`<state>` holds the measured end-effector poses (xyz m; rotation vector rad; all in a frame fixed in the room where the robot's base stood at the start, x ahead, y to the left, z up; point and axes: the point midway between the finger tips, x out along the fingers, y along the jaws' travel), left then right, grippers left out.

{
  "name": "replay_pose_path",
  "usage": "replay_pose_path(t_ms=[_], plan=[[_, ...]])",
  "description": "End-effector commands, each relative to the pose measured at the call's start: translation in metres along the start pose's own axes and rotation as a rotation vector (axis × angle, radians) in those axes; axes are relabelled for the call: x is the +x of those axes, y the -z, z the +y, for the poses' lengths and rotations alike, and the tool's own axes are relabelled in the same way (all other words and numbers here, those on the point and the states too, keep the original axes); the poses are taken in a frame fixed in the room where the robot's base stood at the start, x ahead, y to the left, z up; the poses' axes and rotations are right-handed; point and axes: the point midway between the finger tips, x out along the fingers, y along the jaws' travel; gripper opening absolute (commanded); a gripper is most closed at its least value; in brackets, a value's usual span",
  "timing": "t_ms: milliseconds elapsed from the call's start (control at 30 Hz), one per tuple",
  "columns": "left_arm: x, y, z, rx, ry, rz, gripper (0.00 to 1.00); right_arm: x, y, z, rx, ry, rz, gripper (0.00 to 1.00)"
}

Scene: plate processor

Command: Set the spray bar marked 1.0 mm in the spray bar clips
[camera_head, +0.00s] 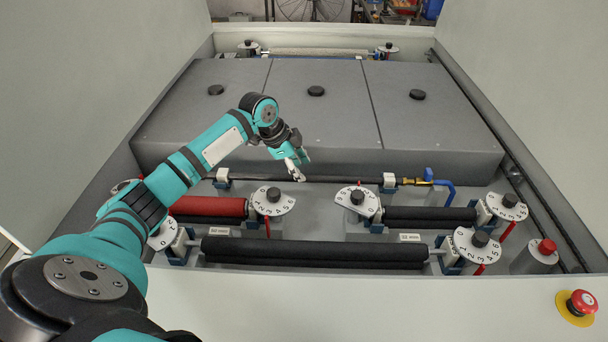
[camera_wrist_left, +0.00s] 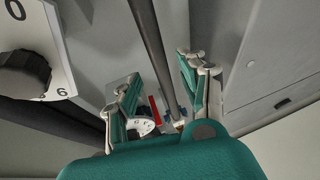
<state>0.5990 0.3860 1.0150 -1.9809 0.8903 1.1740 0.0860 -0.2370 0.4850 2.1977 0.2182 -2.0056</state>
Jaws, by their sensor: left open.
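A thin dark spray bar (camera_head: 335,181) runs left to right along the front of the grey covers, between a left white clip (camera_head: 222,175) and a right white clip (camera_head: 389,180). I cannot tell whether it is seated in them, and no 1.0 mm marking is legible. My left gripper (camera_head: 299,171) is at the bar's middle, pointing down. In the left wrist view the left gripper (camera_wrist_left: 163,82) is open, and a dark rod (camera_wrist_left: 151,40), apparently this bar, passes between its fingers. My right gripper is not in view.
A brass fitting (camera_head: 413,181) with a blue hose (camera_head: 446,190) is beyond the right clip. Numbered dials (camera_head: 272,201), a red roller (camera_head: 208,206) and black rollers (camera_head: 315,252) lie in front. Grey covers (camera_head: 318,125) stand behind. A red emergency button (camera_head: 582,301) is front right.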

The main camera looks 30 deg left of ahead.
Motion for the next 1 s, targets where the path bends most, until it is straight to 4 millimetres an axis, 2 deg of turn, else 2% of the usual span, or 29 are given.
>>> replay_pose_path(t_ms=[200, 400, 567, 1000], plan=[[-0.046, -0.001, 0.0, 0.001, 0.004, -0.001, 0.43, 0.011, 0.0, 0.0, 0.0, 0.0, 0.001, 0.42], [-0.072, 0.0, 0.0, 0.0, 0.001, 0.0, 0.43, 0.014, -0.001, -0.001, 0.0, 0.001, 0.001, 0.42], [-0.079, 0.0, 0.0, 0.0, -0.001, 0.0, 0.43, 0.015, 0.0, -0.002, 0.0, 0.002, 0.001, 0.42], [-0.079, 0.0, 0.0, 0.0, 0.0, 0.001, 0.43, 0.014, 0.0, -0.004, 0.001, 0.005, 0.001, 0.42]])
